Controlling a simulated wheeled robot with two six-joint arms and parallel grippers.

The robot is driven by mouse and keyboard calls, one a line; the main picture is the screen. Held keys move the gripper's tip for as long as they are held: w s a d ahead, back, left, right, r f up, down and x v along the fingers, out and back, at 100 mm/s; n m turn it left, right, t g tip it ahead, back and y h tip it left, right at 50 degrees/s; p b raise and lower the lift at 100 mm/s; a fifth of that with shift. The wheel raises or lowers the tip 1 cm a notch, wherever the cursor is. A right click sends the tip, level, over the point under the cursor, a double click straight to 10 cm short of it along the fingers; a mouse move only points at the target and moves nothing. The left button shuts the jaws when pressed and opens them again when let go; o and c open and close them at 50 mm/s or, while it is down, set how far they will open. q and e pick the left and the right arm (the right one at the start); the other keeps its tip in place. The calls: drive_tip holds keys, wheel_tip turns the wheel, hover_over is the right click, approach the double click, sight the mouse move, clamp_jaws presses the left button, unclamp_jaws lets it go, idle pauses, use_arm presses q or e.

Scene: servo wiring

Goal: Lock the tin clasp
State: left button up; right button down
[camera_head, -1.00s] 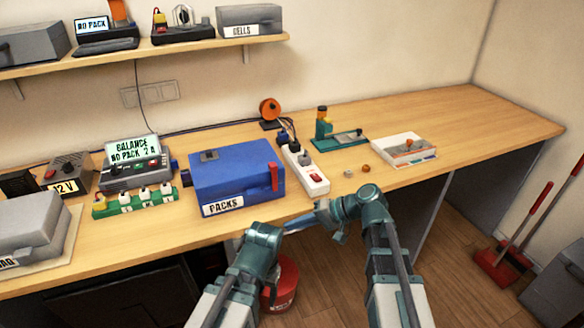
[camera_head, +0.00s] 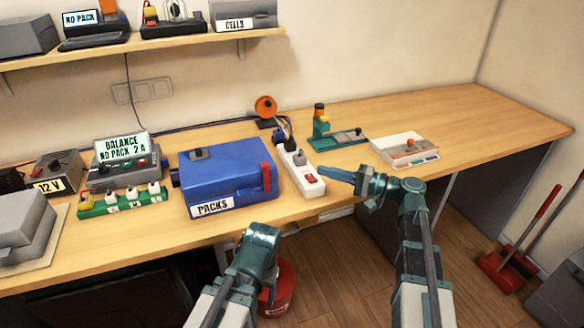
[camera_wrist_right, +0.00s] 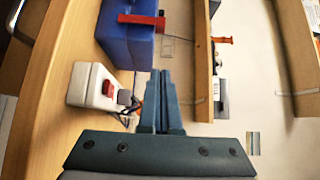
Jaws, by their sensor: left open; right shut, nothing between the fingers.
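The tin is a blue box (camera_head: 225,178) labelled PACKS, standing on the bench with its lid down. Its clasp is a red bar (camera_head: 266,178), standing upright on the right end in the head view. In the right wrist view the clasp (camera_wrist_right: 141,19) sticks out across the blue tin (camera_wrist_right: 130,45). My right gripper (camera_head: 327,174) is shut and empty, to the right of the tin, pointing left towards it and apart from the clasp. Its closed fingers show in the wrist view (camera_wrist_right: 161,75). My left gripper (camera_head: 262,236) is low in front of the bench edge; its fingertips are hard to make out.
A white power strip (camera_head: 300,170) with a red switch stands between the tin and my right gripper. A green socket strip (camera_head: 122,202) and a charger (camera_head: 124,165) are left of the tin. A green tool stand (camera_head: 335,135) and white tray (camera_head: 407,150) are behind right.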

sight(269, 168)
drive_tip(key=s+a+x, duration=0.1)
drive_tip(key=s+x, duration=0.1)
drive_tip(key=x, duration=1)
drive_tip(key=shift+s+a, duration=0.25)
drive_tip(key=shift+a, duration=0.2)
drive_tip(key=a, duration=0.1)
drive_tip(key=s+a, duration=0.1)
drive_tip(key=shift+a, duration=0.35)
drive_tip(key=shift+w, duration=0.1)
drive_tip(key=shift+d, duration=0.15)
